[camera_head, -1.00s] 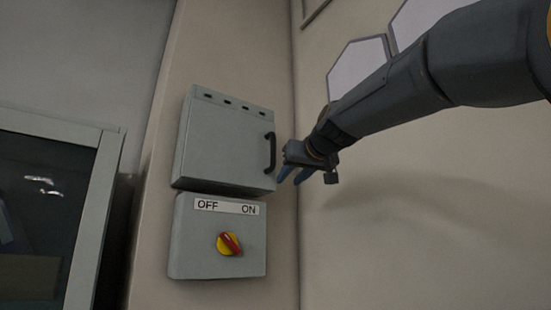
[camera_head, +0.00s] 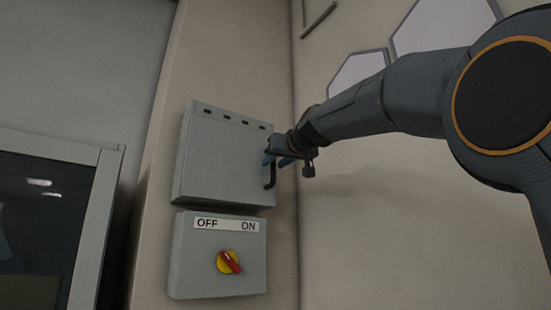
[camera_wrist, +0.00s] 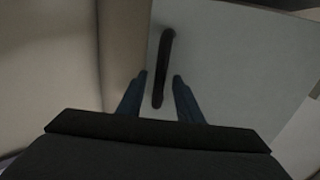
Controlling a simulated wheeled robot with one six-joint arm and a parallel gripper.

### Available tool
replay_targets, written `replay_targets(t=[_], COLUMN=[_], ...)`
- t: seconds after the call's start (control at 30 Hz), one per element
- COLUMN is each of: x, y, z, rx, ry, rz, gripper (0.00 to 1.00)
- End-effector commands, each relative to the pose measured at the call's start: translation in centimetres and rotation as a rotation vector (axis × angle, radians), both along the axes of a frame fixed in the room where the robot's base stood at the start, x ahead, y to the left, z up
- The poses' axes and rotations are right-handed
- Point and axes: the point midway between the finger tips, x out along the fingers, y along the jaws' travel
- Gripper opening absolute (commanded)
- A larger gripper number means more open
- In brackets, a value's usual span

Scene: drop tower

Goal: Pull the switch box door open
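The grey switch box (camera_head: 222,160) is on the wall with its door shut. Its black bar handle (camera_head: 271,178) is upright near the door's right edge. My gripper (camera_head: 276,158) is at the handle's upper part and hides some of it. In the wrist view the handle (camera_wrist: 164,65) runs lengthwise, with its near end between the two blue fingers of my gripper (camera_wrist: 161,78). The fingers are apart, with a gap on each side of the handle.
Below the box is a second grey box (camera_head: 218,276) with an OFF/ON label (camera_head: 226,224) and a red and yellow rotary switch (camera_head: 229,262). A dark glass-fronted cabinet (camera_head: 45,215) stands at left. White hexagonal panels (camera_head: 440,28) are on the right wall.

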Motion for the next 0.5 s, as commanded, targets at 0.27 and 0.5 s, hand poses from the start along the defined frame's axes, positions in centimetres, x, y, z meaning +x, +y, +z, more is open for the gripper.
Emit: replay_targets(t=[0.27, 0.5], x=[0.06, 0.06], y=[0.03, 0.02], z=[-0.03, -0.03], rx=[0.000, 0.000], ry=[0.000, 0.000], rz=[0.000, 0.000], gripper=[0.28, 0.00])
